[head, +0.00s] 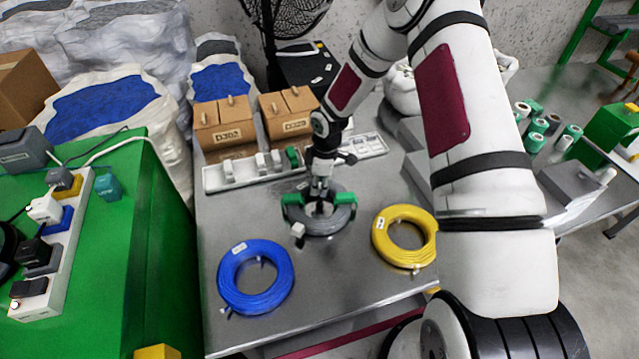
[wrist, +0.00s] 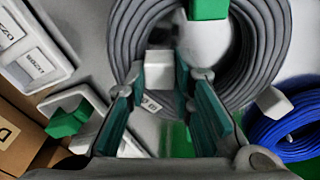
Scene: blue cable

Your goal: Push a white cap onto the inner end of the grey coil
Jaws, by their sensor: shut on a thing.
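The grey coil (head: 322,222) lies flat on the metal table, with green clamp pieces (head: 292,201) at its sides. My gripper (head: 322,190) points down over the coil's open middle. In the wrist view its teal fingers (wrist: 163,78) are closed on a white cap (wrist: 160,62), held against the inner side of the grey coil (wrist: 263,40). Whether the cap sits on the inner cable end cannot be told; the fingers and cap hide it. Another white cap (head: 297,230) is at the coil's outer edge, also in the wrist view (wrist: 274,104).
A blue coil (head: 255,298) lies front left and a yellow coil (head: 381,241) lies right. A white tray (head: 212,181) with white and green pieces stands behind, before cardboard boxes (head: 222,133). A green bench (head: 130,235) with a power strip is at left.

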